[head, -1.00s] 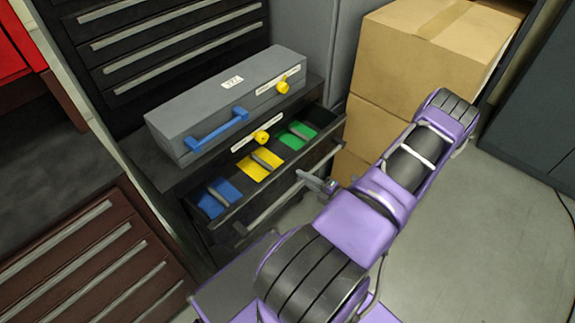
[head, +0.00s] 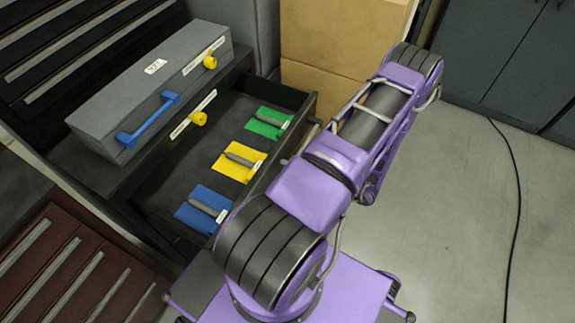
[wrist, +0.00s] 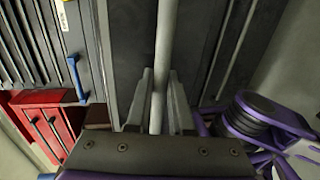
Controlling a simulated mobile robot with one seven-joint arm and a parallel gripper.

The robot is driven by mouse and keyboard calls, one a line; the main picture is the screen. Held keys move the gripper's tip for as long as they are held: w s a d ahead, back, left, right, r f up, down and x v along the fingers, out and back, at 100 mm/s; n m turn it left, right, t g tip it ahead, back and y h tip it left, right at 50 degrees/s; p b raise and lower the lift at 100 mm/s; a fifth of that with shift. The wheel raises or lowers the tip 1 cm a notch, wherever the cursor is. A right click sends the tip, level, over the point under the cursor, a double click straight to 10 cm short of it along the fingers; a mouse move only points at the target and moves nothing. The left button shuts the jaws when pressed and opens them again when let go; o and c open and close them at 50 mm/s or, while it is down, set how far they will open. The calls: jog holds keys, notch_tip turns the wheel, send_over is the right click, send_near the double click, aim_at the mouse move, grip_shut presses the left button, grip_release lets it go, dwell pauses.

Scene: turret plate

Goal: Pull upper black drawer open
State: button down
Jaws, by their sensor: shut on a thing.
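The upper black drawer (head: 222,122) is pulled far out of its cabinet, with its dark floor showing in the head view. In it lie a blue mat (head: 192,216), a yellow mat (head: 222,163) and a green mat (head: 262,127), each with a grey-handled item on it. In the wrist view my gripper (wrist: 158,100) is shut on the drawer's pale bar handle (wrist: 166,45), one finger on each side.
A grey case (head: 150,90) with a blue handle sits on the cabinet top. Cardboard boxes (head: 340,35) stand behind the drawer. A brown drawer unit (head: 55,260) is at lower left. The floor (head: 450,200) at right is open, with a black cable (head: 517,190) on it.

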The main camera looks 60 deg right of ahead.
jog(key=c, duration=1.1)
grip_release()
jog(key=shift+s, duration=0.1)
jog(key=v, duration=1.7)
jog(key=shift+r, duration=0.15)
